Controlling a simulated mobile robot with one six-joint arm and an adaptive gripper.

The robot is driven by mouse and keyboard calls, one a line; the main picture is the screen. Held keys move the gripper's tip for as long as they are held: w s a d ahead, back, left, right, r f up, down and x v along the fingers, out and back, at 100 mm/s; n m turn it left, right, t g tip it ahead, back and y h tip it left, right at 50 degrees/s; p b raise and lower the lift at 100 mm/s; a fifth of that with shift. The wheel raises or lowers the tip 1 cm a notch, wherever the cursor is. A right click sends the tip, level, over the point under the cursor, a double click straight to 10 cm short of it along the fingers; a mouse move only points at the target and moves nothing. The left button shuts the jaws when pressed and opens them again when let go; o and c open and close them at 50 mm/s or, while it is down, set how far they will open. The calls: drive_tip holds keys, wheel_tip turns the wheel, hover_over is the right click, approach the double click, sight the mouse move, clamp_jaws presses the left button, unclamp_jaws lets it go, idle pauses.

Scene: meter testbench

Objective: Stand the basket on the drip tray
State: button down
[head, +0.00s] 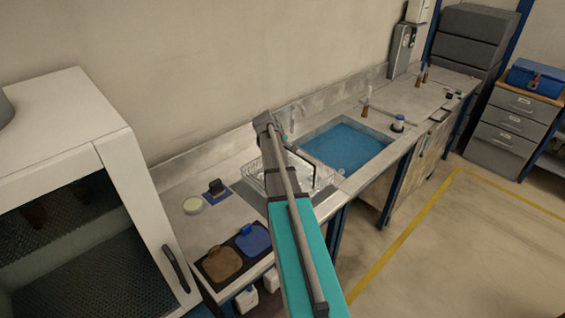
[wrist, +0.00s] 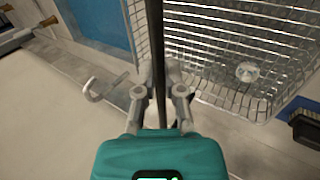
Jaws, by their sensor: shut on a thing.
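The basket is an open wire mesh basket (head: 252,177) at the near left end of the sink, partly hidden by my arm in the head view. It fills the upper right of the wrist view (wrist: 205,45). A small clear round piece (wrist: 247,72) shows inside it. My gripper (wrist: 159,80) is shut on the dark bar-like handle (wrist: 159,30) of the basket; in the head view my arm hides the fingers. A flat blue-grey piece (head: 241,199) shows beside and partly under the basket and may be the drip tray. I cannot tell whether the basket touches it.
The blue-filled sink (head: 345,145) lies right of the basket, with a tap (head: 293,119) behind. A white cabinet (head: 125,170) stands far left.

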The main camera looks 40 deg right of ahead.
drive_tip(key=shift+w+a+f, duration=0.1)
drive_tip(key=shift+w+f, duration=0.2)
drive_tip(key=shift+f, duration=0.1)
drive_tip(key=shift+w+f+b, duration=0.1)
drive_tip(key=shift+b, duration=0.25)
drive_tip(key=f+b, duration=0.3)
drive_tip(key=shift+w+a+f+b, duration=0.15)
drive_tip(key=shift+w+f+b, duration=0.15)
drive_tip(key=shift+f+b, duration=0.1)
drive_tip(key=c, duration=0.7)
unclamp_jaws()
drive_tip(key=shift+c, duration=0.2)
drive_tip(key=shift+r, duration=0.2)
